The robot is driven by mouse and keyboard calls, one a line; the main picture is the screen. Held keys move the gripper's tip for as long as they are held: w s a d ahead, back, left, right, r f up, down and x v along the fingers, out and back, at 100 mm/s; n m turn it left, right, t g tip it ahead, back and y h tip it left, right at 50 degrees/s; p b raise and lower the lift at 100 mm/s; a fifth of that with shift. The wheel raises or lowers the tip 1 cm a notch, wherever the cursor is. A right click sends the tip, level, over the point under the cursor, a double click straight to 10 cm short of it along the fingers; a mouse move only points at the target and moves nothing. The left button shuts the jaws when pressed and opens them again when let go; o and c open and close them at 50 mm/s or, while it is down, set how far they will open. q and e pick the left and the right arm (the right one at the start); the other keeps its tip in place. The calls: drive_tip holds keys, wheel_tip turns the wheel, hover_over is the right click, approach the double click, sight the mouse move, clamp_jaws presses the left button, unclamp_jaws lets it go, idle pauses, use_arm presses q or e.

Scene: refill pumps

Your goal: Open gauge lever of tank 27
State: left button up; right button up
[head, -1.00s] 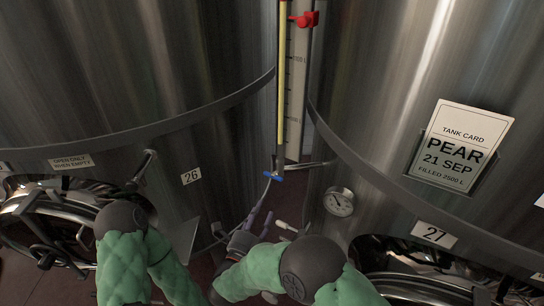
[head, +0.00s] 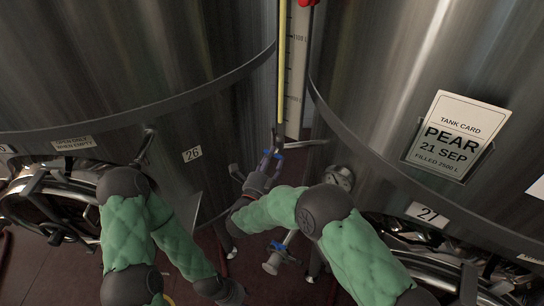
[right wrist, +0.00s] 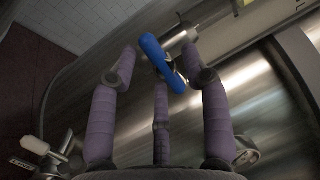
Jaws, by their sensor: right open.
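Tank 27 (head: 400,70) is the steel tank on the right, marked by its number plate (head: 427,214). The blue gauge lever (head: 279,156) sits at the foot of the yellow sight tube between the two tanks. It also shows in the right wrist view (right wrist: 162,63), slanting between my purple fingers. My right gripper (head: 268,162) is open at the lever, with fingers on either side of it; the right wrist view (right wrist: 160,57) shows no clear grip. My left gripper (head: 230,292) is low in front of tank 26, its fingers unclear.
Tank 26 (head: 130,60) stands on the left, with a round hatch (head: 55,190) low down. A lower valve with a blue handle (head: 279,249) is below my right forearm.

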drive_tip(key=shift+w+d, duration=0.1)
drive_tip(key=shift+w, duration=0.05)
drive_tip(key=shift+c, duration=0.3)
clamp_jaws()
